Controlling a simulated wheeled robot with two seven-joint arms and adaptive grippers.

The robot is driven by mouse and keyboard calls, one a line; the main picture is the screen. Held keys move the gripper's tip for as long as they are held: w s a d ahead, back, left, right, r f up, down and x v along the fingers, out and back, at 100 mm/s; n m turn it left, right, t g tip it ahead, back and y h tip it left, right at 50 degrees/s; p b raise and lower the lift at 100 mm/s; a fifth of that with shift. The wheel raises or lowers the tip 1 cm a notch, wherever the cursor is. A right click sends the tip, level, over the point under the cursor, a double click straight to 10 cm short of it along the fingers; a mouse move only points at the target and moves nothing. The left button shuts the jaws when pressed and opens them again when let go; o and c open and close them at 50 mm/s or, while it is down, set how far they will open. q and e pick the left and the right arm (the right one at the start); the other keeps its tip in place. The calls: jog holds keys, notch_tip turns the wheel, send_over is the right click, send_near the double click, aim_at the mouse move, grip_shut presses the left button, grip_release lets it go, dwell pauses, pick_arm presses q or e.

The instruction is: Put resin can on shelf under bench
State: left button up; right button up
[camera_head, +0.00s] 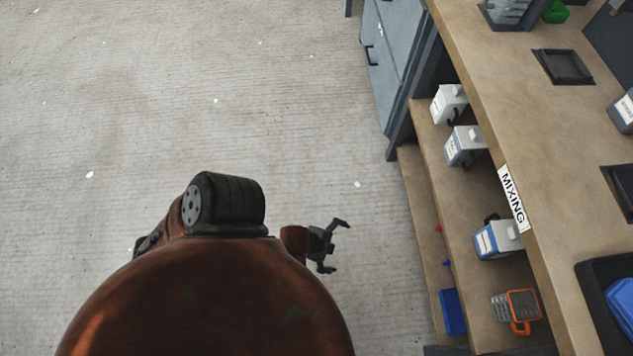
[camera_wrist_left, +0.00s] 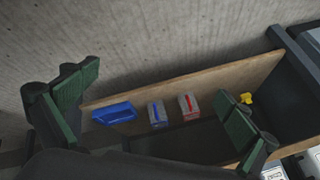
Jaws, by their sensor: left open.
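Several white and grey-blue cans stand on the upper shelf (camera_head: 458,210) under the bench: one at the far end (camera_head: 449,103), one just nearer (camera_head: 465,146), and one with a blue label (camera_head: 497,239) below the MIXING sign. I cannot tell which is the resin can. My left gripper (camera_head: 337,247) is open and empty, over the floor left of the shelves and apart from them. In the left wrist view its green-padded fingers (camera_wrist_left: 155,103) are spread, with a lower shelf board between and beyond them. My right gripper is not in view.
The bench top (camera_head: 480,70) overhangs the shelves. An orange-and-grey device (camera_head: 516,306) sits on the upper shelf. A blue bin (camera_wrist_left: 114,112) and two small boxes (camera_wrist_left: 157,114) (camera_wrist_left: 190,106) are on the lower shelf. A grey cabinet (camera_head: 385,60) stands beyond. Floor at left is clear.

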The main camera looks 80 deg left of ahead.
pick_arm(q)
jog(key=s+d+f+n+g+h, duration=0.2)
jog(key=s+d+n, duration=0.3)
jog(key=s, duration=0.6)
jog(key=shift+s+d+n+g+h, duration=0.3)
jog(key=shift+d+g+h, duration=0.35)
jog(key=shift+d, duration=0.55)
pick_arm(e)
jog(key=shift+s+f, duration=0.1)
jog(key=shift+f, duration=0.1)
pick_arm(q)
jog(key=shift+a, duration=0.1)
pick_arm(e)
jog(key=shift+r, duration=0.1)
